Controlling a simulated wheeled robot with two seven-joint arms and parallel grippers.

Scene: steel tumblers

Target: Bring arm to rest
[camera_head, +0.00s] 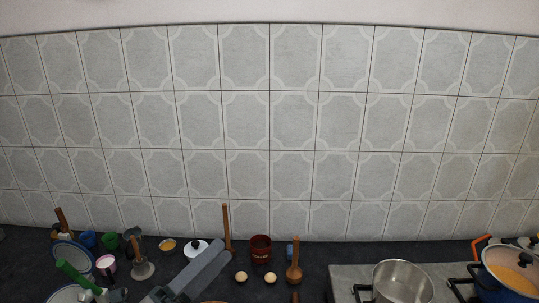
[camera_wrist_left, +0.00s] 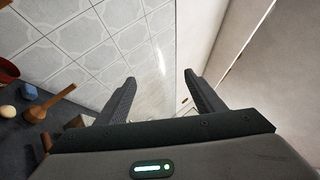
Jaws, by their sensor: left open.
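My left gripper (camera_head: 214,258) shows at the bottom of the head view, left of centre, over the dark counter. In the left wrist view its two fingers (camera_wrist_left: 160,82) stand wide apart. Nothing is between them but the tiled wall and a pale vertical surface further off. The gripper holds nothing. My right gripper is in neither view.
The dark counter (camera_head: 325,252) holds a red pot (camera_head: 261,248), a wooden pestle-like tool (camera_head: 294,272) and two round pale items (camera_head: 270,278). Cups and dishes crowd the left. A steel pot (camera_head: 402,284) and a pan (camera_head: 512,268) stand on the stove at right.

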